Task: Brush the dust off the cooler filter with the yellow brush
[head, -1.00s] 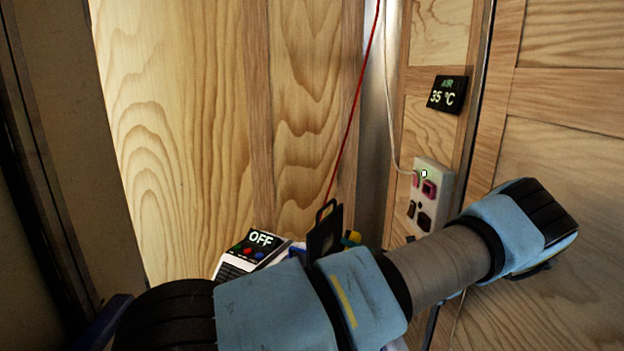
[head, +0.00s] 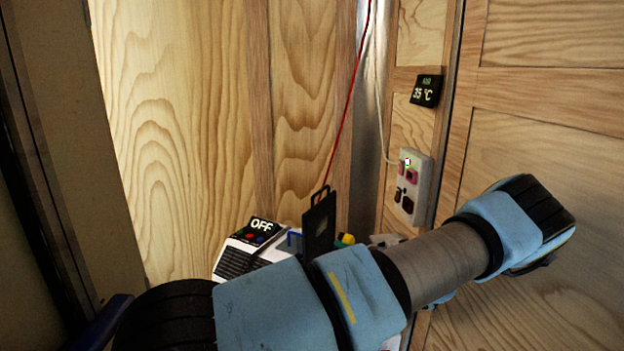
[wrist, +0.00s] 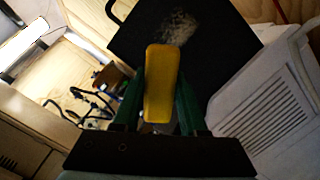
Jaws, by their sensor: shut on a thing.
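My gripper (wrist: 160,82) is shut on the yellow brush (wrist: 161,98), which lies between its green fingers in the wrist view. The cooler filter (wrist: 225,60) is a dark panel just beyond the brush, with a pale dust patch (wrist: 176,28) near its upper middle. The brush's far end is just below that patch; I cannot tell whether it touches the panel. In the head view the dark filter (head: 320,228) stands upright with a handle loop on top. A small yellow bit (head: 347,239) beside it is likely the brush. My arm hides the gripper there.
The white cooler (head: 232,262) has an OFF display (head: 262,225). A socket box (head: 412,188) and a 35 °C display (head: 426,90) are on the wooden wall at right. A red cord (head: 349,100) hangs above the filter. Cables (wrist: 92,105) show in the wrist view.

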